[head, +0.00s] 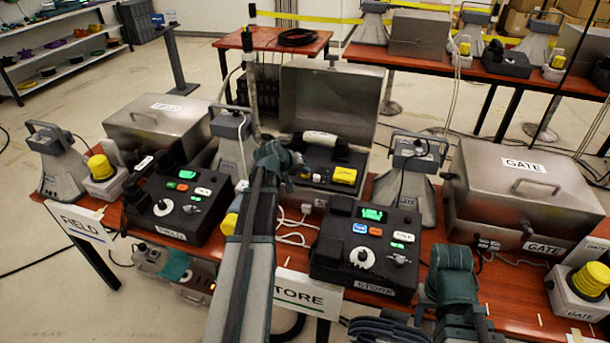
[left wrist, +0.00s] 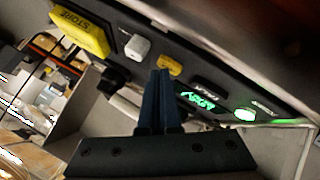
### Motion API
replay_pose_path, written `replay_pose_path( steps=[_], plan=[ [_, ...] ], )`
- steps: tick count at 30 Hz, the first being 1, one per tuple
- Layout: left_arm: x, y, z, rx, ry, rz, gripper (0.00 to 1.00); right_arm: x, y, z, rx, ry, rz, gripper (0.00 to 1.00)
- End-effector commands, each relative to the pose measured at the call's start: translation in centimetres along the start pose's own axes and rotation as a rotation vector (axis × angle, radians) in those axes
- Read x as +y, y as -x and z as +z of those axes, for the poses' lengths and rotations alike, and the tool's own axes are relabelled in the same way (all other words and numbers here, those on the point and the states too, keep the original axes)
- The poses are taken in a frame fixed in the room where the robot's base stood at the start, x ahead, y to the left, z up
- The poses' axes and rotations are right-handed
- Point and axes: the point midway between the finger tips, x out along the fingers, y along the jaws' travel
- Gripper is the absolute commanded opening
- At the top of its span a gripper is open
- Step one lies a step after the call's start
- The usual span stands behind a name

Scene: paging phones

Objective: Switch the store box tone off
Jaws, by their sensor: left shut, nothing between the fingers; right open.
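The small labels are hard to read. My left gripper (left wrist: 162,72) is shut and empty, its tips close to the small yellow part; contact is unclear. My right gripper's fingers do not show.
The STORE console (head: 365,250) stands in front of the box, the FIELD console (head: 180,205) to its left. The closed GATE box (head: 520,185) is at right, another closed box (head: 160,120) at left. Grey horns (head: 410,180) and loose cables crowd the table.

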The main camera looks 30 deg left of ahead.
Motion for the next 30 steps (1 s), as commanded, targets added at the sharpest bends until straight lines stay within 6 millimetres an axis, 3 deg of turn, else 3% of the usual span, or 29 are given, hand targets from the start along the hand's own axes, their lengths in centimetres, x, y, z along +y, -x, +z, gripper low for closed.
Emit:
replay_pose_path(
  steps=[30],
  plan=[
    [0.8,1.1,-0.8,0.0,0.0,0.0,0.0,0.2,1.6,0.1,0.0,0.0,0.0,0.5]
  ],
)
